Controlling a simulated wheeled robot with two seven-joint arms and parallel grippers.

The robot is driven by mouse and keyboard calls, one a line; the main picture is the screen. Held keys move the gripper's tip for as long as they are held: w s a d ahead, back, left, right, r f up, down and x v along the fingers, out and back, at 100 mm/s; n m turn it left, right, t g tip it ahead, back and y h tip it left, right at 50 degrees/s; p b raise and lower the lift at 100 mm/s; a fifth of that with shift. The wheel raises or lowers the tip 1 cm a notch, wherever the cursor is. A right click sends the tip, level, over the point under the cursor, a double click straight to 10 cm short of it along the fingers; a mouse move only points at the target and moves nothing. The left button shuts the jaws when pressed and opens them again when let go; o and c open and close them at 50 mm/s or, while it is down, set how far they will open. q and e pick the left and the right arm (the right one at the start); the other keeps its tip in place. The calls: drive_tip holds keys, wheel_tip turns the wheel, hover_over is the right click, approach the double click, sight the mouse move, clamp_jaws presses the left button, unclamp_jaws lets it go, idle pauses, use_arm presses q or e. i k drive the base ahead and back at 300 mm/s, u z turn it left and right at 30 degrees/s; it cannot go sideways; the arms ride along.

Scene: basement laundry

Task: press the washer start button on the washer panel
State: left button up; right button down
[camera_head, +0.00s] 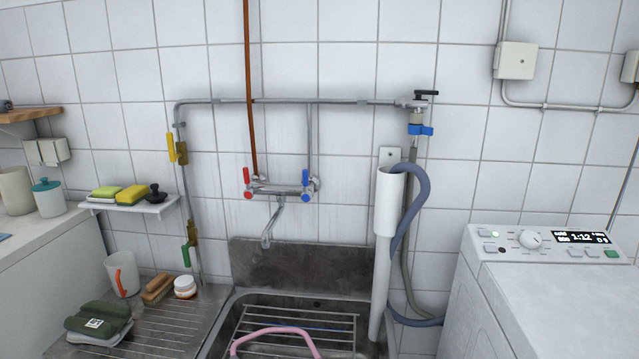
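The washer (560,300) stands at the right, white, with its panel (550,245) along the back of its top. The panel carries a round white knob (530,239), a lit dark display (583,237) and several small buttons. A green button (612,254) sits at the panel's right end, below the display. Any lettering on the buttons is too small to read, so I cannot tell for certain which is the start button. Neither of my grippers is in view.
A metal sink (240,328) with a rack (335,318) and pink hose (275,332) lies left of the washer. A white standpipe (388,205) with a grey-blue hose (420,190) stands between them. The washer's top is clear.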

sight(611, 254)
drive_tip(key=z, duration=1.5)
